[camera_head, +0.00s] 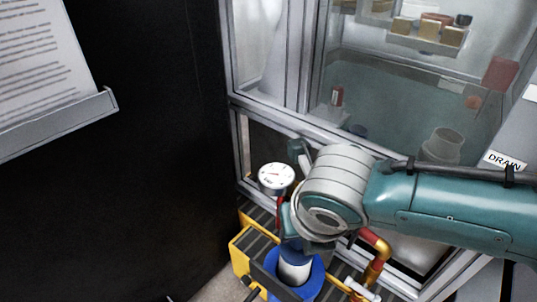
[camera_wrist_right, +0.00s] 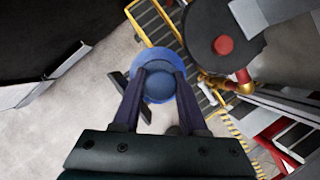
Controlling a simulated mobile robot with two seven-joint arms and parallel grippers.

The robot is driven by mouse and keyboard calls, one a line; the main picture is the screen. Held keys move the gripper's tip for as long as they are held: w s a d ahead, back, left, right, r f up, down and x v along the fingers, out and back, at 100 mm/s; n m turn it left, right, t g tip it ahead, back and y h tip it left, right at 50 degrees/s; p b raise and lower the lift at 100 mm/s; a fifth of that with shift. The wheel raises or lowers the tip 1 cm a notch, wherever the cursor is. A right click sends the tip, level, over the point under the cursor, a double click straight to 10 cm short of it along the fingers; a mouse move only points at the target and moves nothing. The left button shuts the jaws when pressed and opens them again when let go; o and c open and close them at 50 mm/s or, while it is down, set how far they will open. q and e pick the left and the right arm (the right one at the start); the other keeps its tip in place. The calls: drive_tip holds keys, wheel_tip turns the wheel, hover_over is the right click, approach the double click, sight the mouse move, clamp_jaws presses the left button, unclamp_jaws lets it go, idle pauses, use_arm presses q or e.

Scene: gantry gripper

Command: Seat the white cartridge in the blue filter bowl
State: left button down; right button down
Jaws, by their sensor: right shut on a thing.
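The white cartridge (camera_head: 295,270) is upright, with a blue top, below my right gripper (camera_head: 292,246) in the head view. My right gripper is shut on its blue top, which shows between the fingers (camera_wrist_right: 158,75) in the right wrist view as a round blue end (camera_wrist_right: 158,87). The blue filter bowl (camera_head: 312,284) is directly below, and its rim surrounds the cartridge's lower part. I cannot tell how deep the cartridge sits. The wrist view shows the bowl's blue round rim (camera_wrist_right: 160,45) around the fingertips. The left gripper is not in view.
A yellow frame (camera_head: 240,258) stands around the bowl. A white-faced gauge (camera_head: 276,177) stands behind it, and a red and brass pipe (camera_head: 378,248) is to its right. A glazed cabinet (camera_head: 400,100) with a metal frame rises behind. A paper sheet (camera_head: 40,60) is at left.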

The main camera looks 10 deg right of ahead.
sight(298, 250)
drive_tip(key=shift+f+b, duration=0.45)
drive_tip(key=shift+f, duration=0.1)
drive_tip(key=shift+f+b, duration=0.9)
drive_tip(key=shift+f, duration=0.15)
drive_tip(key=shift+f+b, duration=1)
drive_tip(key=shift+f, duration=0.15)
drive_tip(key=shift+f+b, duration=1.55)
drive_tip(key=shift+f, duration=0.2)
drive_tip(key=shift+c, duration=1.8)
unclamp_jaws()
drive_tip(key=p+v, duration=0.7)
drive_tip(key=v, duration=0.2)
drive_tip(key=shift+r+p, duration=0.2)
drive_tip(key=shift+p, duration=0.1)
drive_tip(key=shift+s+r, duration=0.1)
drive_tip(key=shift+r, duration=0.2)
